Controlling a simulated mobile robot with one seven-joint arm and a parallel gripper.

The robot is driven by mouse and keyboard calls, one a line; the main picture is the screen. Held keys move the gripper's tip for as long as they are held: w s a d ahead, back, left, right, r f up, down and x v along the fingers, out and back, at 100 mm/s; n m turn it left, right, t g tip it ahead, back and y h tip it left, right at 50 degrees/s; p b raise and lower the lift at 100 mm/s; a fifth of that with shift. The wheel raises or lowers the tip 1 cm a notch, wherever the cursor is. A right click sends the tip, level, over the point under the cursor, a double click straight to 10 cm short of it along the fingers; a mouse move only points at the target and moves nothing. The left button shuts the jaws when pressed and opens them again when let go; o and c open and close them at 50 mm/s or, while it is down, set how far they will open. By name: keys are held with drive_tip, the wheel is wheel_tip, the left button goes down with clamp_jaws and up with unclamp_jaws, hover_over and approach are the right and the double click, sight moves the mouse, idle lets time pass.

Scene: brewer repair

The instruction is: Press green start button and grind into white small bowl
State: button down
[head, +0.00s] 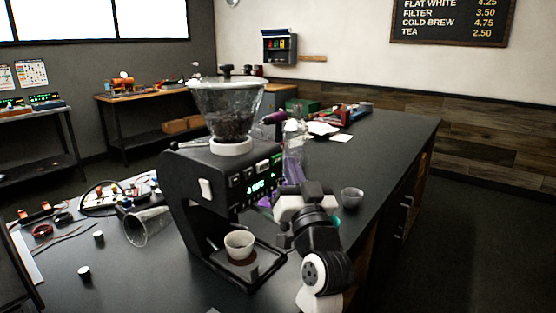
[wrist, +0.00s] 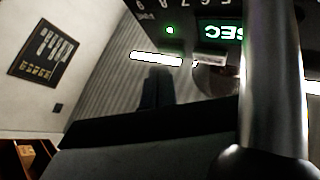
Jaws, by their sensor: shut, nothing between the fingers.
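The black coffee grinder (head: 190,200) stands on the dark counter, its clear hopper (head: 225,105) holding beans. Its front panel has a lit green display (head: 256,187), which shows upside down in the wrist view (wrist: 222,30). A small round green light (wrist: 169,30) glows beside that display. I cannot tell which panel part is the start button. The white small bowl (head: 239,241) sits upright on the grinder's base below the panel; its inside looks pale. My gripper (head: 280,205) is shut and empty, close in front of the panel's right side. Its fingertips are partly hidden, so contact is unclear.
A small grey cup (head: 351,197) stands on the counter right of my arm. A clear funnel-like vessel (head: 147,227), cables and small dark-sided pieces (head: 84,272) lie left of the grinder. Purple and clear items stand behind it. The counter's right stretch is mostly clear.

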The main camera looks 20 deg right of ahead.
drive_tip(key=shift+a, duration=0.1)
idle(0.7)
drive_tip(key=shift+w+a, duration=0.2)
drive_tip(key=shift+w, duration=0.15)
drive_tip(key=shift+w+a, duration=0.35)
drive_tip(key=shift+w, duration=0.05)
idle(1.1)
drive_tip(key=shift+s+d+f+b, duration=0.2)
drive_tip(key=shift+s+d+b, duration=0.15)
drive_tip(key=shift+s, duration=0.1)
drive_tip(key=shift+s+d+r, duration=0.1)
drive_tip(key=shift+s, duration=0.1)
drive_tip(key=s+d, duration=0.1)
drive_tip(key=s, duration=0.1)
drive_tip(key=s+d+b, duration=0.1)
drive_tip(key=s+d, duration=0.1)
drive_tip(key=shift+d, duration=0.1)
idle(0.5)
